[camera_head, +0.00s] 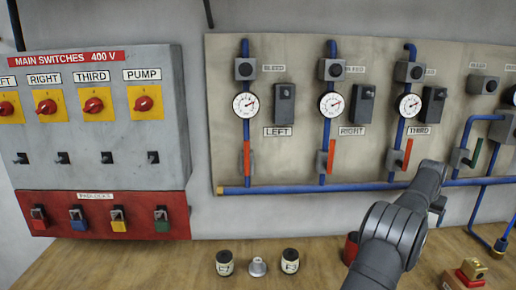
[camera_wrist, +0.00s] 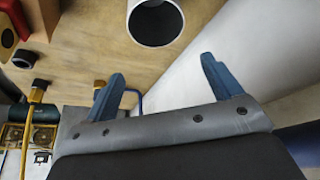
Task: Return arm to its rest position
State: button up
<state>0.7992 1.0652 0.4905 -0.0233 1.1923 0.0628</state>
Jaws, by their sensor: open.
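My arm (camera_head: 390,235) rises from the bottom right in the head view, bent at a dark joint. Its far end is in front of the lower right of the pipe board. In the wrist view my gripper (camera_wrist: 163,88) has its two blue-grey fingers wide apart, with nothing between them. A round, pale-rimmed thing with a dark inside (camera_wrist: 155,22) lies beyond the fingers over the wooden surface; I cannot tell whether it is a cup or a tube. The fingers are not clear in the head view.
The grey switch box (camera_head: 100,130) and its red padlock strip (camera_head: 100,228) are at left. The pipe board (camera_head: 300,160) carries gauges and valve handles. Small jars (camera_head: 224,263) stand on the wooden bench (camera_head: 130,265). A red container (camera_head: 351,246) is partly behind my arm. A brass-topped block (camera_head: 470,272) is at right.

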jog(key=s+a+r+n, duration=0.15)
jog(key=s+r, duration=0.35)
jog(key=r, duration=0.6)
jog(key=w+a+r+n+t+y, duration=0.1)
jog(key=a+r+n, duration=0.1)
jog(key=a, duration=1.1)
jog(key=w+a+r+n, duration=0.1)
jog(key=a, duration=1.1)
jog(key=a+f+n+y, duration=0.1)
jog(key=a+f+n, duration=0.2)
jog(key=a, duration=1.6)
jog(key=shift+w+a+f+t+y, duration=0.15)
jog(key=shift+f+t+y, duration=0.15)
jog(key=shift+f, duration=0.15)
